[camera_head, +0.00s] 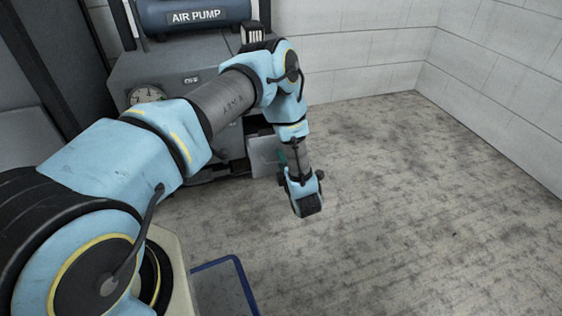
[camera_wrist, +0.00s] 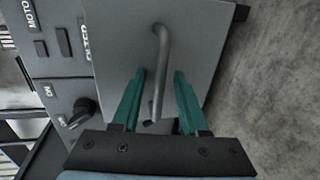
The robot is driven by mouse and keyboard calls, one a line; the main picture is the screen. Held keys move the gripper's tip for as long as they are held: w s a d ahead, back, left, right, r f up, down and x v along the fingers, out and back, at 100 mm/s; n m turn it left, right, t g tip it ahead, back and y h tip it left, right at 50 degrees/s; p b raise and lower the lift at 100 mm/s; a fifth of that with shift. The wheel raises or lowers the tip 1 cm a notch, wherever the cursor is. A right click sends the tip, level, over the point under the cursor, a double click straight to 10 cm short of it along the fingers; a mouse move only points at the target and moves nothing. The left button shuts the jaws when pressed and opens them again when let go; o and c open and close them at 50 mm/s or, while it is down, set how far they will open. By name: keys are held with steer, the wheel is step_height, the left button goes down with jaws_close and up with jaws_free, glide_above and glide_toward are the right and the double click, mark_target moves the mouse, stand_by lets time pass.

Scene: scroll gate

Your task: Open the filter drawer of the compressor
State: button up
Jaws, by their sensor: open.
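The compressor (camera_head: 170,70) stands against the back wall, a grey cabinet under a blue tank marked AIR PUMP. The filter drawer's light grey front (camera_head: 264,155) shows low on its right side, partly behind my arm. In the wrist view the drawer front (camera_wrist: 205,30) fills the upper middle, beside a partly hidden FILTER label. Its bent grey bar handle (camera_wrist: 162,45) runs between the two teal fingers of my gripper (camera_wrist: 159,75). The fingers are open, one on each side of the handle, with visible gaps. How far out the drawer stands is unclear.
The cabinet panel (camera_wrist: 48,65) beside the drawer carries a black knob (camera_wrist: 82,108) and small switches. A round gauge (camera_head: 146,95) is on the cabinet. Bare concrete floor (camera_head: 420,200) lies open to the right. A blue-edged frame (camera_head: 228,262) is at the bottom.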

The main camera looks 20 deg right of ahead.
steer(key=shift+s, duration=0.1)
steer(key=p+v, duration=0.2)
steer(key=v, duration=0.8)
steer(key=shift+s+p, duration=0.3)
steer(key=shift+s, duration=0.05)
